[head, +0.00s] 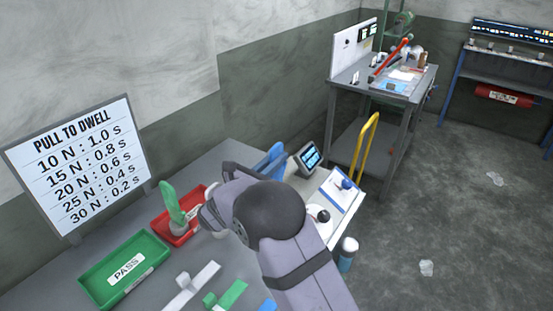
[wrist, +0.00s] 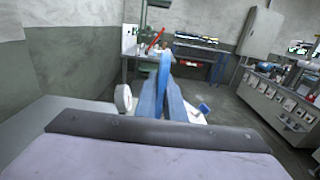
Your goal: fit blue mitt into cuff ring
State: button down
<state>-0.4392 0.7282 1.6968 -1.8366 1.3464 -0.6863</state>
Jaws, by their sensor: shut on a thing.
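The blue mitt (head: 270,158) shows upright just beyond my arm in the head view. It also stands in the middle of the wrist view (wrist: 164,75), with its lower part partly covered. My gripper (wrist: 163,112) is shut on the blue mitt; its fingertips are hard to make out, and my own wrist hides them in the head view. A pale round ring-like part (wrist: 123,98) stands left of the mitt in the wrist view, apart from it in the picture. I cannot tell if it is the cuff ring.
A green PASS tray (head: 98,283) lies at the left. Flat white and green pieces (head: 232,294) lie in front. A small screen (head: 308,157) and a blue-edged board (head: 340,190) stand beyond my arm.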

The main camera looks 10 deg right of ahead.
jog(key=shift+f+b, duration=0.75)
jog(key=shift+f, duration=0.25)
jog(key=c, duration=1.8)
grip_release()
jog(key=shift+o, duration=0.2)
jog(key=b+v, duration=0.2)
jog(key=v, duration=0.5)
jog(key=shift+b, duration=0.4)
jog(key=shift+s+a, duration=0.1)
jog(key=shift+s, duration=0.1)
